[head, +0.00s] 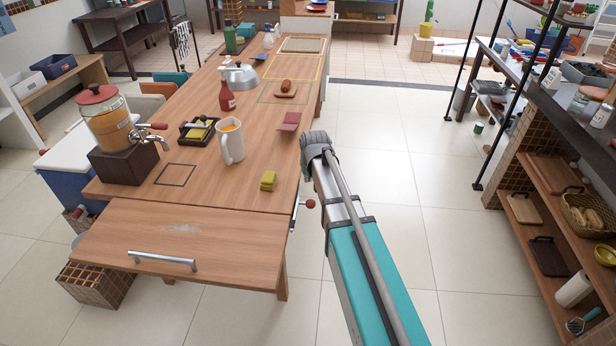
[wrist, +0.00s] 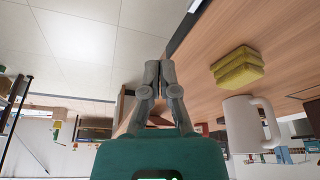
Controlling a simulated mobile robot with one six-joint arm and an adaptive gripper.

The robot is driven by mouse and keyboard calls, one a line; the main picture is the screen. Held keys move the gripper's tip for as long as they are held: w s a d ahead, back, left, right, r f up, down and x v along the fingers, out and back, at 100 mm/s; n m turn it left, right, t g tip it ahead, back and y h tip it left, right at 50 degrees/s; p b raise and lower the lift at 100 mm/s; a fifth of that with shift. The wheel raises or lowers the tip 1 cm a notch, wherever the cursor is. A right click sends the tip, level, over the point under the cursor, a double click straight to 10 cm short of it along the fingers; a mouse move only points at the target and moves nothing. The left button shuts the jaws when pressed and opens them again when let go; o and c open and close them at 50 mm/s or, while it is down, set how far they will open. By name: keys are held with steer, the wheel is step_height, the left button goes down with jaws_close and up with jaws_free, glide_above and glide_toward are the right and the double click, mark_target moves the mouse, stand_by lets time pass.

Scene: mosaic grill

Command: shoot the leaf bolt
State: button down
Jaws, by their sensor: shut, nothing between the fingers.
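The leaf (head: 190,240) is a wooden panel with a metal bar handle (head: 162,261) at the near end of the long table (head: 225,180). It looks roughly level with the tabletop, with a seam between them. A small metal bolt (head: 296,212) with a red knob (head: 310,203) sits at the table's right side, near that seam. My gripper (wrist: 152,66) is shut and empty in the wrist view, beside the table edge. It cannot be made out in the head view, where my arm stands right of the table. The bolt cannot be made out in the wrist view.
A drink dispenser (head: 108,125) stands at left. Shelves (head: 560,200) line the right. The tiled floor (head: 400,170) between is clear.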

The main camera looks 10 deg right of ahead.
steer(key=shift+s+r, duration=0.15)
steer(key=shift+r, duration=0.25)
steer(key=s+r+g+p, duration=0.1)
steer(key=s+r+p, duration=0.2)
steer(key=s, duration=0.8)
steer(key=s+r+m+g+p, duration=0.1)
steer(key=s+p, duration=0.4)
steer(key=s, duration=0.6)
step_height(320, 180, up, 3)
steer(key=shift+s+f+g, duration=0.15)
steer(key=shift+s+g, duration=0.15)
steer(key=shift+g, duration=0.5)
